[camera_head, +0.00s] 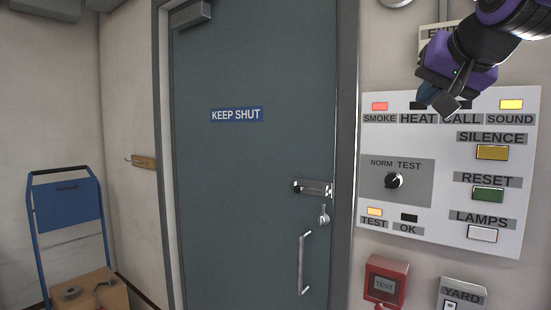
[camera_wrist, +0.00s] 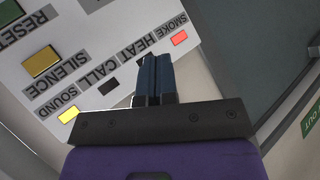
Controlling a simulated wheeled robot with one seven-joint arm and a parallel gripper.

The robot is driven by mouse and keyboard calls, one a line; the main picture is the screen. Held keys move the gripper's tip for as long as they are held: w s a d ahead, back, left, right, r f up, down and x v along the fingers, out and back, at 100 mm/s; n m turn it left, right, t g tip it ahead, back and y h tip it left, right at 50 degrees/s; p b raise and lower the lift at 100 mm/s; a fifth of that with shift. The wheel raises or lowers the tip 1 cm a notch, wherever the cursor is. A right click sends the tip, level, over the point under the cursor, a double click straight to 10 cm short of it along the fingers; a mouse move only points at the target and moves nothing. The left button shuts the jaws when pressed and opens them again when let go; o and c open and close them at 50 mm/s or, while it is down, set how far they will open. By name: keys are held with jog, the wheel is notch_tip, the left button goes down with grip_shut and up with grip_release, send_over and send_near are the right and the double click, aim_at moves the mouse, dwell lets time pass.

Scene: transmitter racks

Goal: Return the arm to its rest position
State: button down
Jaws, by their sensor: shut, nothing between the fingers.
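My arm comes in from the top right of the head view, with its purple and black wrist in front of the upper edge of a white alarm panel (camera_head: 445,215). My gripper (camera_head: 443,103) is shut and empty, near the HEAT and CALL lamps, and hides part of them. In the wrist view the two dark blue fingers (camera_wrist: 155,75) lie side by side, pointing towards the panel (camera_wrist: 75,30). I cannot tell the exact gap between the fingertips and the panel.
On the panel the SMOKE (camera_head: 380,106), SOUND (camera_head: 511,104) and TEST (camera_head: 374,211) lamps are lit. A red box (camera_head: 386,284) and a YARD switch (camera_head: 462,294) sit below. A closed door (camera_head: 255,180) is left of the panel; a blue trolley (camera_head: 68,205) with a carton stands far left.

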jog(key=s+d+f+n+g, duration=0.2)
jog(key=s+f, duration=0.6)
jog(key=f, duration=0.4)
jog(key=s+d+f+n+g+h, duration=0.1)
jog(key=s+d+f+n+g, duration=0.1)
jog(key=s+f+g, duration=0.3)
jog(key=s+f, duration=0.4)
jog(key=f, duration=0.4)
jog(key=shift+s+d+f, duration=0.2)
jog(key=shift+s+d, duration=0.05)
jog(key=shift+d, duration=0.1)
